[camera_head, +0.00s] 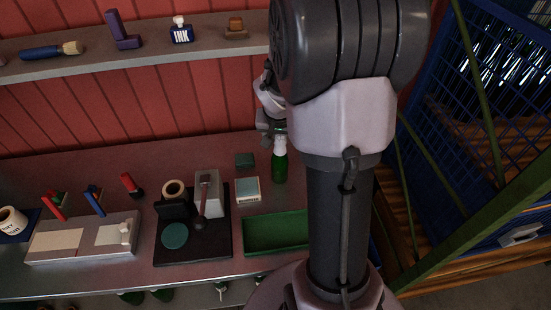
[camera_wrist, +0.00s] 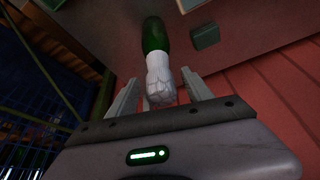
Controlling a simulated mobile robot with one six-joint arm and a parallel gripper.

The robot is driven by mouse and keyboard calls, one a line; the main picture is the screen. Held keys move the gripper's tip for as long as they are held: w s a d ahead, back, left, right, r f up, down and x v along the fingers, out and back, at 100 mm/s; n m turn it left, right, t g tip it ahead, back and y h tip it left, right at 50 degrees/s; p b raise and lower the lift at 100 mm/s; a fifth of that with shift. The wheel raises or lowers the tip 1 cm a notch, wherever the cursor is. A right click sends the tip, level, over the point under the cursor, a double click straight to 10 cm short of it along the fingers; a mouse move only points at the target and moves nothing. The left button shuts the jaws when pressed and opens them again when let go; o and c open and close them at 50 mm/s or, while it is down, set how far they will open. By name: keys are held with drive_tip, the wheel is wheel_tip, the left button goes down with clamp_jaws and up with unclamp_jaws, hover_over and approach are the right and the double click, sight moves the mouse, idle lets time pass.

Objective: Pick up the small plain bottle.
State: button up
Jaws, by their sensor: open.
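A small green bottle (camera_head: 280,167) with a white neck and top stands upright on the bench, just left of my arm in the head view. In the wrist view, the bottle (camera_wrist: 154,38) points its white top toward the camera. My gripper (camera_wrist: 160,77) is open, with one finger on each side of the white top. The fingers look apart from it, with a gap on both sides. In the head view, my gripper (camera_head: 273,132) is small and partly hidden by my arm, at the bottle's top. I cannot read any label on the bottle.
A green tray (camera_head: 275,247) lies in front of the bottle. A small green block (camera_head: 245,160) and a pale box (camera_head: 248,190) stand to its left. A black mat (camera_head: 222,238) holds tools. A blue mesh crate (camera_head: 490,120) is at right. Several bottles show below the bench edge.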

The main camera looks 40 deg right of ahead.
drive_tip(key=shift+f, duration=0.65)
drive_tip(key=shift+d, duration=0.1)
drive_tip(key=shift+c, duration=0.5)
clamp_jaws()
drive_tip(key=shift+w, duration=0.1)
